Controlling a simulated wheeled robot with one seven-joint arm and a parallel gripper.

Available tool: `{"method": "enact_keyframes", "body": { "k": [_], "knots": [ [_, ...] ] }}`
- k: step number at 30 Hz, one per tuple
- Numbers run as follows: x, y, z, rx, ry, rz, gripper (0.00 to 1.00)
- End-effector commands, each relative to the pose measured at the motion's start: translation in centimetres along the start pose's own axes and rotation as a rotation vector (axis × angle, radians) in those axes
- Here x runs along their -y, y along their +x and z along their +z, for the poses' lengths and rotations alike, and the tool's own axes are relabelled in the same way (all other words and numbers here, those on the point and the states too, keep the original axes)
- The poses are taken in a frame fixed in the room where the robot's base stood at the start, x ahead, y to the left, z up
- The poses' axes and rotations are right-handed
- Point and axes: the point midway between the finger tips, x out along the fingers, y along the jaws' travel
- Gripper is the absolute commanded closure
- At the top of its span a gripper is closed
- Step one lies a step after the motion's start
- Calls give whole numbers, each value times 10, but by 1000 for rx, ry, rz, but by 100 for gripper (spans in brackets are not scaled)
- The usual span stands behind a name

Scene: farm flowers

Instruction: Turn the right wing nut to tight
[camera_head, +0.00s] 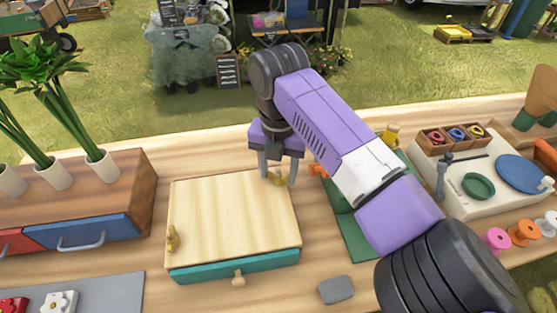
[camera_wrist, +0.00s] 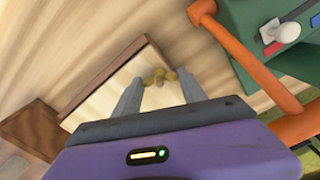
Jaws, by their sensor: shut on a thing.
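A flower press with a pale wooden top board (camera_head: 232,215) and a teal base (camera_head: 232,266) lies on the table. The right wing nut (camera_head: 276,179), brass-coloured, is at the board's far right corner. My gripper (camera_head: 278,181) points down over that corner, shut on the right wing nut, with a finger on either side of it. In the wrist view the wing nut (camera_wrist: 160,76) shows beyond my fingers (camera_wrist: 160,92), partly hidden. The left wing nut (camera_head: 172,239) stands at the board's left edge, clear of my gripper.
A green box with an orange handle (camera_wrist: 250,60) is close to the right of my gripper. A wooden drawer unit (camera_head: 130,180) with potted plants stands left. A grey block (camera_head: 335,290) lies in front. A white board (camera_head: 460,190) with spools nearby is at right.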

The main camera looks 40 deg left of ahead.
Motion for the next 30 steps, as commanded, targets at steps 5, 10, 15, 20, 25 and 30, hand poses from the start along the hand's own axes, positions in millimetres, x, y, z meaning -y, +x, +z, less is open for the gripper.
{"method": "enact_keyframes", "body": {
  "k": [5, 10, 15, 20, 25, 30],
  "knots": [
    [-1, -5, -1, -1, 167, 1, 91],
    [-1, -5, 0, -1, 330, 1, 91],
    [0, -4, 0, 0, 491, 1, 91],
    [0, -4, 0, 0, 643, 0, 91],
    [0, -4, 0, 1, 805, 0, 91],
    [0, -3, 0, 1, 967, 1, 91]
  ]
}}
